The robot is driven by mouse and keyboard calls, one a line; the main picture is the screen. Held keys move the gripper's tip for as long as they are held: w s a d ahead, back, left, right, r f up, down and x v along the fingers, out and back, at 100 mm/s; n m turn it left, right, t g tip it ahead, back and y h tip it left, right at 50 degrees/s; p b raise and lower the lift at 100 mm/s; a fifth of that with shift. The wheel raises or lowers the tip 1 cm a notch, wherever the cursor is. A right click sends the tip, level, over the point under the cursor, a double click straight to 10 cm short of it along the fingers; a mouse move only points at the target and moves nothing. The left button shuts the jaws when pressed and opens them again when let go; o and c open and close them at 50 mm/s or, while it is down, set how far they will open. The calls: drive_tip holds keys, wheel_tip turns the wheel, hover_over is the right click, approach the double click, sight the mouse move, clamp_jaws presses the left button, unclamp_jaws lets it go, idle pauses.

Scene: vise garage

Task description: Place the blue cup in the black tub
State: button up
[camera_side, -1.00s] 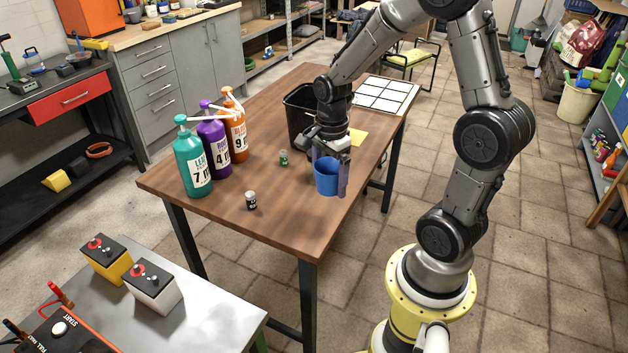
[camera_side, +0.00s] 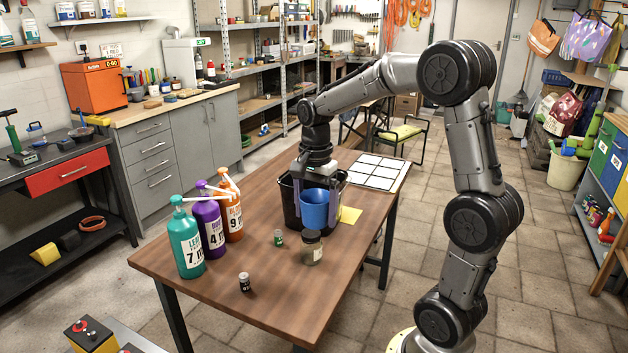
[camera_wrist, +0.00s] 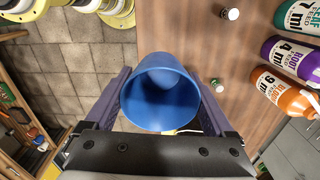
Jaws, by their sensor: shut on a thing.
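The blue cup (camera_side: 315,207) is upright between the fingers of my gripper (camera_side: 316,203). In the wrist view the cup (camera_wrist: 160,92) has its open mouth toward the camera, with a finger of my gripper (camera_wrist: 160,100) on each side. The black tub (camera_side: 289,203) stands on the wooden table, directly behind the cup in the side view and partly hidden by it and my gripper. The cup overlaps the tub's near side in the picture. I cannot tell the gap between them. The tub is not clearly seen in the wrist view.
A glass jar (camera_side: 311,248) with a dark lid stands in front of the cup. Small bottles (camera_side: 278,238) and (camera_side: 244,282) and pump bottles (camera_side: 186,240) stand to the left. A yellow sheet (camera_side: 350,215) and a white grid panel (camera_side: 377,171) lie to the right.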

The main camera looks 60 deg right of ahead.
drive_tip(key=w+d+r+n, duration=0.1)
drive_tip(key=w+d+r, duration=0.1)
drive_tip(key=w+d, duration=0.65)
drive_tip(key=w+d+r+n, duration=0.1)
drive_tip(key=w+d, duration=0.5)
drive_tip(key=d, duration=0.6)
drive_tip(key=shift+m, duration=0.6)
drive_tip(key=d+f, duration=0.1)
drive_tip(key=f, duration=0.7)
drive_tip(key=d+f, duration=0.2)
drive_tip(key=f, duration=0.5)
drive_tip(key=d+f, duration=0.2)
drive_tip(key=f, duration=0.6)
drive_tip(key=shift+d+f, duration=0.1)
drive_tip(key=shift+f, duration=0.2)
drive_tip(key=shift+f, duration=0.15)
drive_tip(key=o, duration=1)
drive_tip(key=shift+o, duration=0.2)
